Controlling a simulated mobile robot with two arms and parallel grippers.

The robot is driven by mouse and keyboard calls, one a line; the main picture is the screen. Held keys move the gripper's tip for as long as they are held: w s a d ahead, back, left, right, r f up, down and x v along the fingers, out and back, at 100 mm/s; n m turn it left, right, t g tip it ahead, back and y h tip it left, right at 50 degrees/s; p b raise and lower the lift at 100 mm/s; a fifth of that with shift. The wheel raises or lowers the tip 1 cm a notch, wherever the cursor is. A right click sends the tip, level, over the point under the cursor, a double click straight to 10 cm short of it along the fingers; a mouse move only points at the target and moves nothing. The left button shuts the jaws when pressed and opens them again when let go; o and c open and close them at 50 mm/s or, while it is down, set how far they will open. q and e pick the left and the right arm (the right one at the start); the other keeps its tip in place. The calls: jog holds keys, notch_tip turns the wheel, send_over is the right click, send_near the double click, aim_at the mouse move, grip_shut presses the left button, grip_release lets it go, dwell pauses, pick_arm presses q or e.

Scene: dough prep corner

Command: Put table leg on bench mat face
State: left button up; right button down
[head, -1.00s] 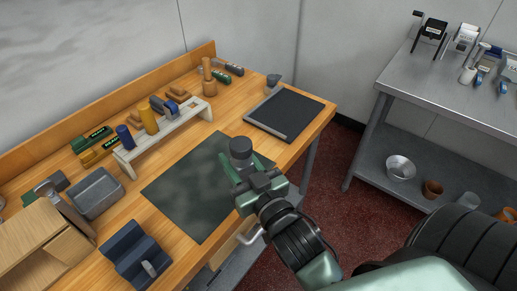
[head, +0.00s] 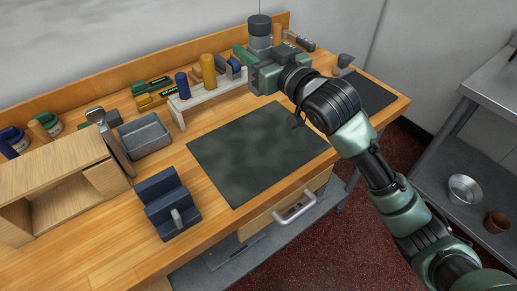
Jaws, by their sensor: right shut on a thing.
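The bench mat (head: 258,150) is a dark green, mottled sheet lying flat on the wooden bench, with its face bare. My right gripper (head: 262,52) is above the far part of the bench, beyond the mat in the picture. It is shut on a short dark grey cylinder with a paler band (head: 259,28), which seems to be the table leg. The cylinder stands upright in the jaws, and its lower end is hidden by the gripper. My left gripper is out of view.
A pale rack (head: 206,97) with cylinders stands behind the mat. A grey metal tray (head: 145,137) and a dark blue stepped block (head: 170,203) are to its left. A dark board (head: 368,90) lies at right. The bench's front edge runs close to the mat.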

jog(key=f, duration=1.9)
jog(key=shift+w+a+p, duration=0.2)
jog(key=shift+w+p, duration=0.1)
jog(key=shift+p, duration=0.1)
